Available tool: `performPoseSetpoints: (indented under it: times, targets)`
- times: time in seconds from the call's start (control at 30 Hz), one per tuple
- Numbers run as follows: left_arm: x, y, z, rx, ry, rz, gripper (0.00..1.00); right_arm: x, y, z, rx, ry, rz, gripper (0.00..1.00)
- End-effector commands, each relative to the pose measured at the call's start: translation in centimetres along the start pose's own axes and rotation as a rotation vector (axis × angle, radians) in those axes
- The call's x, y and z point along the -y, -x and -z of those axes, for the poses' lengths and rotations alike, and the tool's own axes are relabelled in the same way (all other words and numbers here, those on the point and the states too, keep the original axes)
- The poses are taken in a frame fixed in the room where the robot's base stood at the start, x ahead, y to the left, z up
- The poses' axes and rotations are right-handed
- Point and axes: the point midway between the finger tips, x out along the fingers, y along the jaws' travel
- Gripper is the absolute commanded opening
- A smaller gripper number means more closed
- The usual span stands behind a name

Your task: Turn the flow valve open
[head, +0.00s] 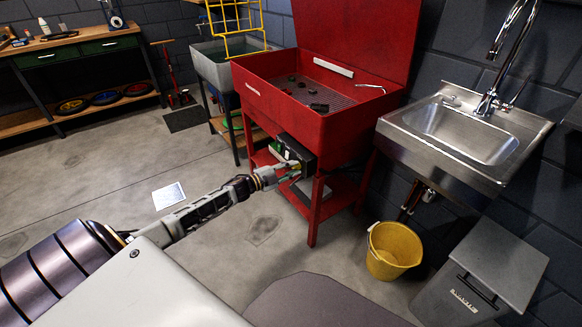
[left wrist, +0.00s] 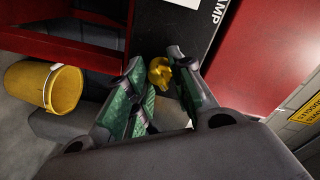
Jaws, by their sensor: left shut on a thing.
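The flow valve (left wrist: 159,73) shows in the left wrist view as a small yellow knob on a black box (left wrist: 180,32) with a white label. My left gripper (left wrist: 154,68) has its green-padded fingers on either side of the knob and is shut on it. In the head view, my left gripper (head: 289,170) is at the black box (head: 300,152) under the red parts washer (head: 310,110). The knob's exact angle is hard to read. My right gripper is not in view.
A yellow bucket (head: 393,250) stands on the floor, also at the left of the left wrist view (left wrist: 58,87). A grey bin (head: 485,275) and a steel sink (head: 465,135) are at the right. A workbench (head: 75,42) stands back left. The floor left of the washer is mostly clear.

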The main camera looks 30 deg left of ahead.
Motion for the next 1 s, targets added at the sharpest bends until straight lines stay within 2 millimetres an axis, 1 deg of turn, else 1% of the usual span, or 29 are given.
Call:
performPoseSetpoints:
  times: [0.03,0.2,0.5,0.7,1.0]
  targets:
    - [0.0,0.0,0.1,0.003,-0.041,-0.001,0.0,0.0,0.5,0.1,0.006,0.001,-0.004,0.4]
    - [0.0,0.0,0.1,0.012,-0.199,-0.002,0.0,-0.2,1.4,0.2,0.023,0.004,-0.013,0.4]
    - [-0.1,0.0,0.0,0.024,-0.416,-0.005,0.0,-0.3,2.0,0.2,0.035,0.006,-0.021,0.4]
    - [-0.1,0.0,0.0,0.029,-0.491,-0.007,0.0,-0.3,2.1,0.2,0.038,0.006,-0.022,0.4]
    - [-0.1,0.0,0.0,0.03,-0.515,-0.007,0.0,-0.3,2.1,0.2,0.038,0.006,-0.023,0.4]
